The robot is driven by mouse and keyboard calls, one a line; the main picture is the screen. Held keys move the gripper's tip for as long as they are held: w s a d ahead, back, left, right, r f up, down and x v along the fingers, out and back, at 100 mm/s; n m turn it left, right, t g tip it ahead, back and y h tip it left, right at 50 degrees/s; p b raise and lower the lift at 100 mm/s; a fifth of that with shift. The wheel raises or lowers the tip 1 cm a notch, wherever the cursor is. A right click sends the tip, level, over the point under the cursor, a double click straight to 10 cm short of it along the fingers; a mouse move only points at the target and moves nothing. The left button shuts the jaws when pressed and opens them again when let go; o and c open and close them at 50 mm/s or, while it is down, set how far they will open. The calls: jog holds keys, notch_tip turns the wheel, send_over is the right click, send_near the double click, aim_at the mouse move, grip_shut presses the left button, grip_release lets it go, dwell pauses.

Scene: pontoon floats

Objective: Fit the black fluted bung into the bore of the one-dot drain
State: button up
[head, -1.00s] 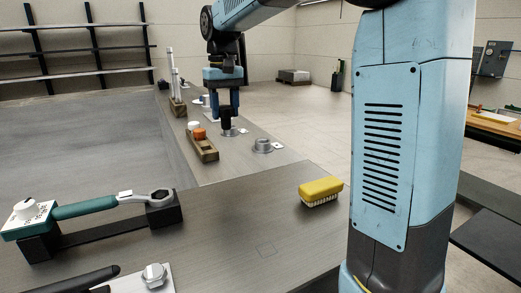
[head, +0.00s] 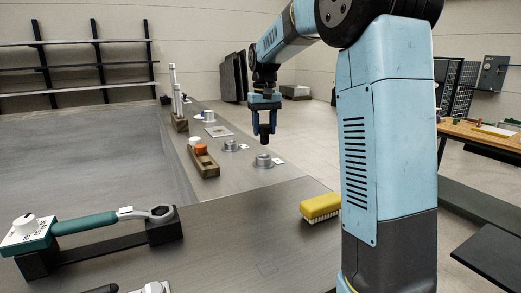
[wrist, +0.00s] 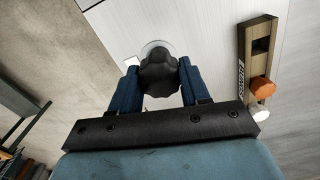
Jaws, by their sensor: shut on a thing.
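My gripper (head: 264,124) is shut on the black fluted bung (head: 265,135) and holds it pointing down above the nearer metal drain (head: 264,161). A gap shows between bung and drain. In the wrist view the dark lobed bung (wrist: 159,74) sits between the blue fingers and covers most of a pale round drain rim (wrist: 154,46); its bore is hidden. A second metal drain (head: 230,146) stands farther back, to the left. White tags lie beside both drains, but their dots are too small to read.
A wooden rack (head: 205,162) holds an orange piece (head: 201,149) and a white piece, left of the drains. A yellow brush (head: 320,207) lies at the bench's right edge. A torque wrench (head: 85,225) rests on black supports at front left.

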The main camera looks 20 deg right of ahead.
aim_at(264, 138)
jog(key=w+f, duration=0.2)
jog(key=w+d+f, duration=0.1)
jog(key=w+f, duration=0.2)
jog(key=shift+d+f, duration=0.1)
jog(key=shift+f, duration=0.25)
jog(key=shift+w+f, duration=0.15)
jog(key=shift+f, duration=0.75)
jog(key=shift+w+f, duration=0.1)
jog(key=shift+f, duration=0.8)
jog(key=o, duration=1.1)
